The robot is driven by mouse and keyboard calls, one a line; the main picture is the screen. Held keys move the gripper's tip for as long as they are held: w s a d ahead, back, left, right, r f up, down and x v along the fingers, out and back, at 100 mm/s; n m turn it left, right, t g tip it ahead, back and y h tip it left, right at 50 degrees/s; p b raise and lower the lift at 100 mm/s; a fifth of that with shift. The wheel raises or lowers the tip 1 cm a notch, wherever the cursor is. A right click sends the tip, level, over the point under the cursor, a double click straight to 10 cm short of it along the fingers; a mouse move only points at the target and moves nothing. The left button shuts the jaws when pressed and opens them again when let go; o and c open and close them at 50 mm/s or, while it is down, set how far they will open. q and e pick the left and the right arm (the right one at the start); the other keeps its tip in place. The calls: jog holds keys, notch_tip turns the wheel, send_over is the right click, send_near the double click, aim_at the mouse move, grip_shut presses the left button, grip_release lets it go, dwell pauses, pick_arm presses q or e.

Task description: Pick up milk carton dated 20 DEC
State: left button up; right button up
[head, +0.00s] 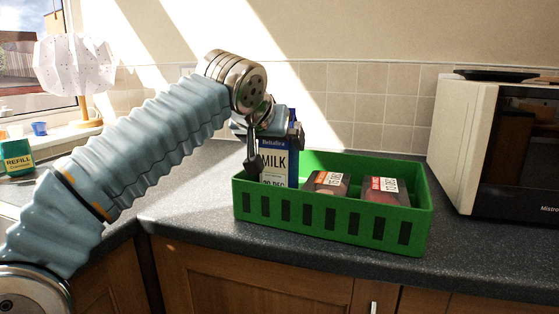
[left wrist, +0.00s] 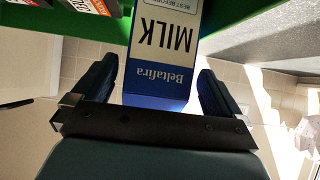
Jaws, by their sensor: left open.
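A blue and white milk carton (head: 273,163) stands upright in the left end of a green crate (head: 333,217). Its label reads Beltafira MILK, with a date ending in "DEC" at the crate's rim; the first digits are partly unclear. In the left wrist view the carton (left wrist: 166,40) appears upside down, between the fingers. My left gripper (head: 272,140) is at the carton's upper part, open, with one finger on each side. In the left wrist view the fingers (left wrist: 160,90) show gaps on both sides of the carton. My right gripper is not in view.
Two dark packs with date labels, one (head: 327,183) in the crate's middle and one (head: 386,190) to its right, lie in the crate. A microwave (head: 490,140) stands at the right. A green refill box (head: 17,157) and a lamp (head: 75,65) are at the left.

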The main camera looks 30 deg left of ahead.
pick_arm(q)
jog(key=x, duration=0.3)
jog(key=shift+w+d+f, duration=0.1)
jog(key=shift+w+f, duration=0.15)
jog(key=shift+w, duration=0.1)
jog(key=shift+c, duration=0.3)
jog(key=shift+r, duration=0.1)
jog(key=c, duration=1.5)
